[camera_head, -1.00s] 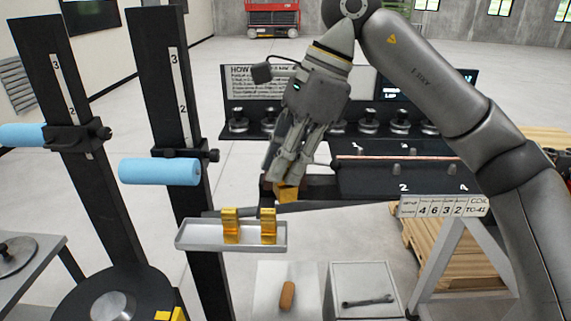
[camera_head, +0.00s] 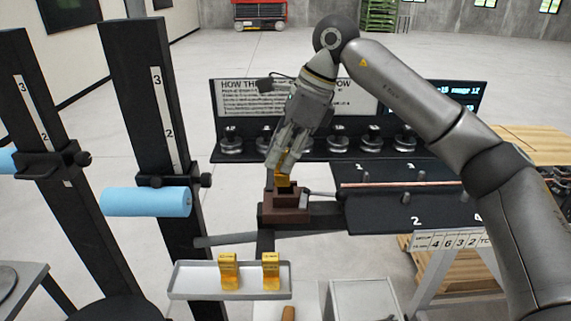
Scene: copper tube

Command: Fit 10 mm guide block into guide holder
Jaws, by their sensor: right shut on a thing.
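My right gripper (camera_head: 281,164) is shut on a gold guide block (camera_head: 283,182) and points downward. The brown guide holder (camera_head: 287,214) sits on a dark stand beside the work surface. The held block is at the top of the holder, just over or at its opening; I cannot tell whether it has entered. The fingers hide the block's upper part. Two other gold blocks, one on the left (camera_head: 229,272) and one on the right (camera_head: 271,272), stand upright on a grey tray (camera_head: 205,285). My left gripper is not in view.
A copper tube (camera_head: 400,184) lies across the dark board (camera_head: 385,208) right of the holder. Several round metal rollers line the rack behind. A grey bar (camera_head: 225,240) lies between tray and holder.

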